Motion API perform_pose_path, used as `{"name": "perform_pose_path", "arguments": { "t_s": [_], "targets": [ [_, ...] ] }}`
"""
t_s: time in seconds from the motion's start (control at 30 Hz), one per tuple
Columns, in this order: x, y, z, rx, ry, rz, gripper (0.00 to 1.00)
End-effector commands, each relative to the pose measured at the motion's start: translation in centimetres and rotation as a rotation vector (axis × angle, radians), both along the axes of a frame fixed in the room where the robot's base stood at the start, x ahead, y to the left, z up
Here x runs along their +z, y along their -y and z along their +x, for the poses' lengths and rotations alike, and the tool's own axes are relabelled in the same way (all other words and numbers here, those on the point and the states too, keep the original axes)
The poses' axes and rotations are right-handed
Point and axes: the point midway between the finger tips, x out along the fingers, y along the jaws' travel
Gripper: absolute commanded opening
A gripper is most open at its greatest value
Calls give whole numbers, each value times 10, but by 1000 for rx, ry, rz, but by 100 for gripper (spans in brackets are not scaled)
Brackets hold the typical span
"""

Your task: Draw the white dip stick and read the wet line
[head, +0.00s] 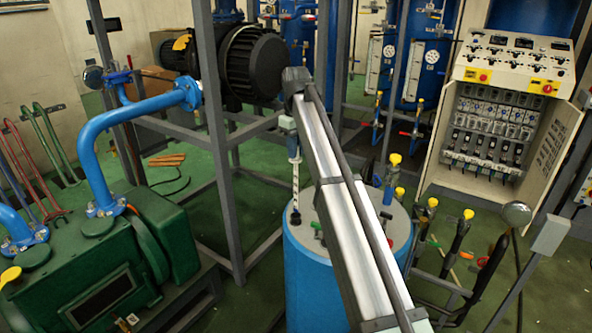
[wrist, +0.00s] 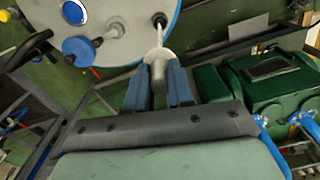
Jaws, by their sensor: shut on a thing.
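The white dip stick (head: 296,187) stands about upright above the lid of the blue drum (head: 310,275) in the head view, with dark marks along it. Its lower end meets a dark fitting (head: 295,217) on the lid; I cannot tell how far it goes inside. In the wrist view my gripper (wrist: 159,78) is shut on the stick's grey handle, just behind a pale round collar (wrist: 158,56). The white shaft (wrist: 160,37) runs from the collar to the fitting. In the head view my gripper (head: 292,142) is partly hidden behind my arm. No wet line can be made out.
The lid carries a yellow-topped blue valve (head: 391,172) and small fittings. A grey steel frame (head: 222,150) stands left of the drum, beside a green pump (head: 130,260) with blue pipes. A control cabinet (head: 510,110) stands at right.

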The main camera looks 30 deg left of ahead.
Motion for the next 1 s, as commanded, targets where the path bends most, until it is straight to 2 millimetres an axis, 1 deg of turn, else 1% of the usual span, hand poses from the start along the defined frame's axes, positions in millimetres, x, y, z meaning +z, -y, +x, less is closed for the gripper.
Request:
{"name": "perform_pose_path", "arguments": {
  "t_s": [0.03,0.2,0.3,0.4,0.57,1.0],
  "targets": [
    [14,-1,1,0,1,2,0],
    [42,-1,1,0,1,1,0],
    [53,-1,0,0,0,0,0],
    [59,0,0,0,0,0,0],
    [60,0,0,0,0,0,0],
    [37,1,-1,0,0,0,0]
  ]
}}
